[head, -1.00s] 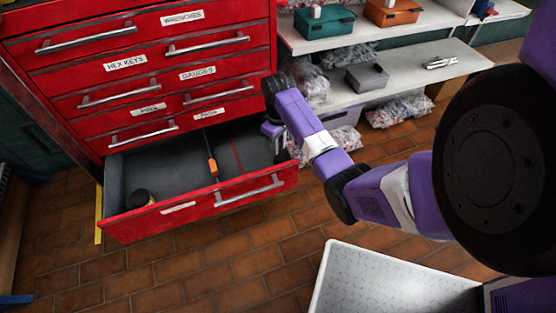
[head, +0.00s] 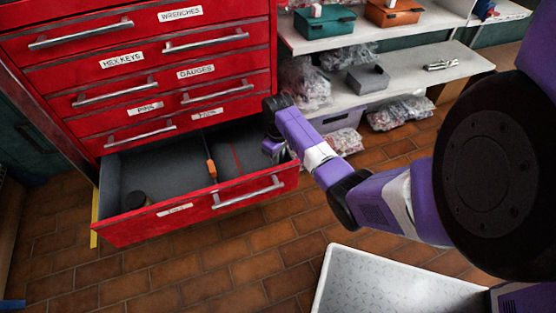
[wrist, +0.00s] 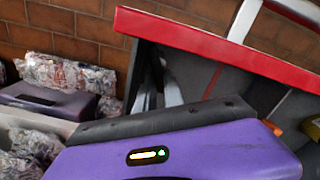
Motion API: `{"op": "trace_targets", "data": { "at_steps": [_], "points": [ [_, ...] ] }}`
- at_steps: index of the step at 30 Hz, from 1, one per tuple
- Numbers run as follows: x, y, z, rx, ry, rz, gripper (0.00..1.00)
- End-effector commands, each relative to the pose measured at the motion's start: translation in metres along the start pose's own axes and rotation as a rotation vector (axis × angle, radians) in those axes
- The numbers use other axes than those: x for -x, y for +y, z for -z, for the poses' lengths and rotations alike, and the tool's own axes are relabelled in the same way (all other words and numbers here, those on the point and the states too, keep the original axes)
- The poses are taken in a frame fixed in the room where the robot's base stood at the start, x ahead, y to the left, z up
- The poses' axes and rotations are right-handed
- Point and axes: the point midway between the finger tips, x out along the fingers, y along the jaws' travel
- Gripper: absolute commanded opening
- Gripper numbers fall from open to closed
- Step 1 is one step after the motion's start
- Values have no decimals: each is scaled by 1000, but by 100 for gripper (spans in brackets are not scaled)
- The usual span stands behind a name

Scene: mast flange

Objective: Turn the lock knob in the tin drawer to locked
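The open bottom drawer (head: 112,190) of the red cabinet is pulled out, with a grey inside; its front label is too blurred to read. A dark round knob-like piece (head: 137,200) stands in its front left corner; I cannot tell its setting. An orange-handled tool (head: 211,168) lies near the middle. My gripper (head: 272,150) is at the drawer's right end, well to the right of the dark piece. In the wrist view, the drawer's red rim (wrist: 215,40) is close, and my purple gripper body hides much of the inside.
Closed red drawers with bar handles (head: 205,40) rise above the open one. Shelves (head: 440,70) on the right hold bins, a grey box (head: 368,78) and plastic-wrapped bundles (head: 400,112). A pale ridged tray surface (head: 390,285) is at the bottom right. The brick floor before the drawer is clear.

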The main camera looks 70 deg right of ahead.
Motion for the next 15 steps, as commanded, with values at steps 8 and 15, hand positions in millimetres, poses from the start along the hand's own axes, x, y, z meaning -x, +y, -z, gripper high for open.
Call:
{"op": "trace_targets", "data": {
  "at_steps": [8,15],
  "points": [
    [2,0,0,-11,0,0,0],
    [6,1,0,-186,-2,2,0]
  ]
}}
